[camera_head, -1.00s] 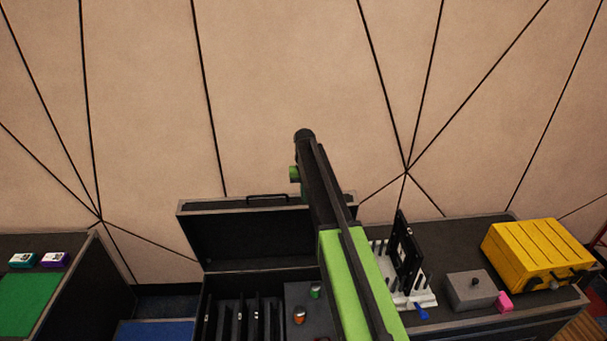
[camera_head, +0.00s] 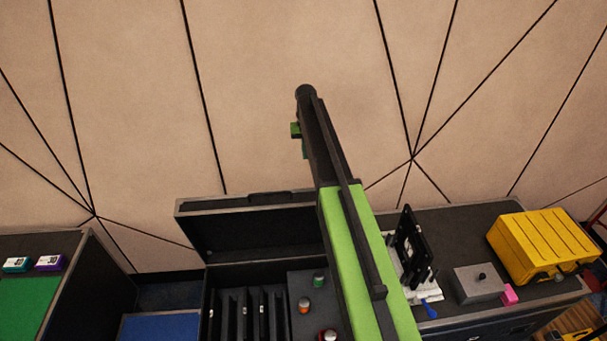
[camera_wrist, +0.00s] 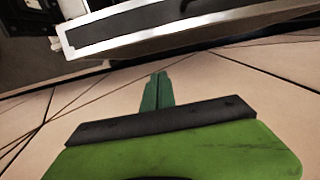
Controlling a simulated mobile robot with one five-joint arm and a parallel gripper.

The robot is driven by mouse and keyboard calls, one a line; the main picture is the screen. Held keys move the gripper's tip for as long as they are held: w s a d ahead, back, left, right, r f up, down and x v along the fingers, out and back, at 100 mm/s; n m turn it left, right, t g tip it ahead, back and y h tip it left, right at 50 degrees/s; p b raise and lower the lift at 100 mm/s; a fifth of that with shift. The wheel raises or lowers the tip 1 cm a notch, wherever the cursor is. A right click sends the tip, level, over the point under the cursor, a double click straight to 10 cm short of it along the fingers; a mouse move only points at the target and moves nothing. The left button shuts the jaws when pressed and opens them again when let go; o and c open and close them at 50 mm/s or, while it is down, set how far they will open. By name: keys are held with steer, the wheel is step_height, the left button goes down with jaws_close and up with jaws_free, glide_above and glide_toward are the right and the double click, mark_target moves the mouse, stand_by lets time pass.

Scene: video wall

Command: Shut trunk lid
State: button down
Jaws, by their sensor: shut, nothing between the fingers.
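The black trunk (camera_head: 207,300) with a grey rim stands low in the middle of the head view. Its lid (camera_head: 245,236) stands raised at the back, with a dark handle on its top edge. My gripper (camera_head: 304,150) shows in the head view above and right of the lid's top edge, partly hidden by my arm. In the wrist view, my gripper's teal fingers (camera_wrist: 157,90) are together and empty. A grey-edged dark panel (camera_wrist: 180,25), apparently the lid, lies beyond the fingertips with a gap in the picture. My arm covers the lid's right end.
Slotted dividers and several small bottles sit in the trunk. A green-topped table (camera_head: 28,305) stands left. A panelled wall is behind.

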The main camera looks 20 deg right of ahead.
steer(key=s+a+f+b, duration=0.1)
steer(key=s+f+b, duration=0.3)
steer(key=f+b, duration=0.6)
steer(key=shift+s+f, duration=0.2)
steer(key=shift+f, duration=0.1)
steer(key=shift+s, duration=0.15)
